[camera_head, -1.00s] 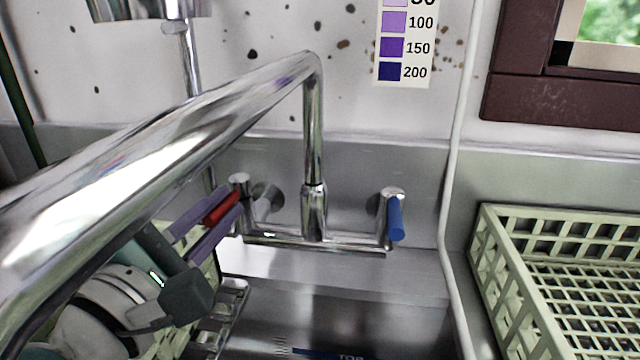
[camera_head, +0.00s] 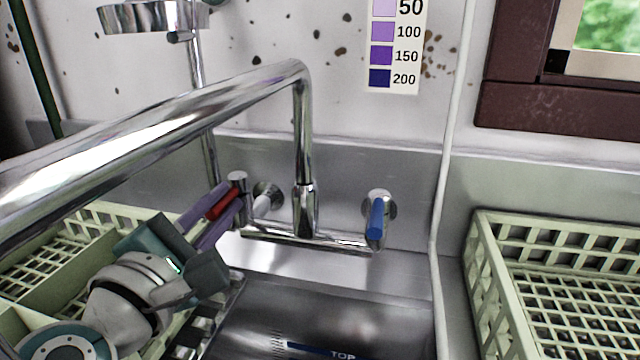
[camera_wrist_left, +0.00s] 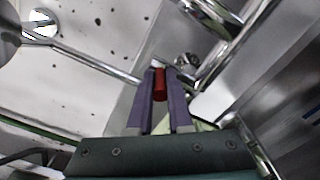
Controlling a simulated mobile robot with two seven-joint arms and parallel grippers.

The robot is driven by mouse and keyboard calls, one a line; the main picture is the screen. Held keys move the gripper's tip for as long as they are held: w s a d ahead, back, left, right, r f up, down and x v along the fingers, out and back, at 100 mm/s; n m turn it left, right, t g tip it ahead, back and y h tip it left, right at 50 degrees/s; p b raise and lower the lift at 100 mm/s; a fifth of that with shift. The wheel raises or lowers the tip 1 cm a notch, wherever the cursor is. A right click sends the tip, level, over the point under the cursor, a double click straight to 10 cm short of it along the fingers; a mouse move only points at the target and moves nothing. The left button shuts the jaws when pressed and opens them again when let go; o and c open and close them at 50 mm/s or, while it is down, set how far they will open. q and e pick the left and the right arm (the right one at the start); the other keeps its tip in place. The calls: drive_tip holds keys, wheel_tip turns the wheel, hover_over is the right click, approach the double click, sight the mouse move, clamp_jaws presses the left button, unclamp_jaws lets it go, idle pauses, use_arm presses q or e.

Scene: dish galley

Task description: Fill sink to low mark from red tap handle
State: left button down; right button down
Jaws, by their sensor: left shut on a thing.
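The red tap handle (camera_head: 221,204) is on the left side of the chrome mixer tap (camera_head: 305,215). My left gripper (camera_head: 212,214) has its purple fingers shut on this handle, one on each side. The handle also shows between the fingers (camera_wrist_left: 160,95) in the left wrist view. The blue tap handle (camera_head: 376,218) is on the right side and is free. The steel sink (camera_head: 390,315) lies below, with a blue line marked TOP (camera_head: 342,354) and small scale marks at the bottom edge of the view. A low mark is not in view. I cannot make out water. My right gripper is not in view.
The large chrome spout (camera_head: 150,125) crosses above my left arm. A pale green crate (camera_head: 490,285) stands right of the sink, and another (camera_head: 105,215) lies behind my left wrist. A white cable (camera_head: 447,180) runs down the wall. A purple color chart (camera_head: 395,45) hangs above.

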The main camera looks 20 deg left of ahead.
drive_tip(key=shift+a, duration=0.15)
use_arm(q)
drive_tip(key=c, duration=0.8)
unclamp_jaws()
drive_tip(key=shift+c, duration=0.2)
drive_tip(key=shift+s, duration=0.1)
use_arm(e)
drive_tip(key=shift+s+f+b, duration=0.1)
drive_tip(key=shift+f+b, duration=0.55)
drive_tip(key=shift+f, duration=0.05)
use_arm(q)
drive_tip(key=s+d, duration=0.1)
drive_tip(key=s, duration=0.8)
drive_tip(key=shift+s+d, duration=0.25)
drive_tip(key=shift+d, duration=0.1)
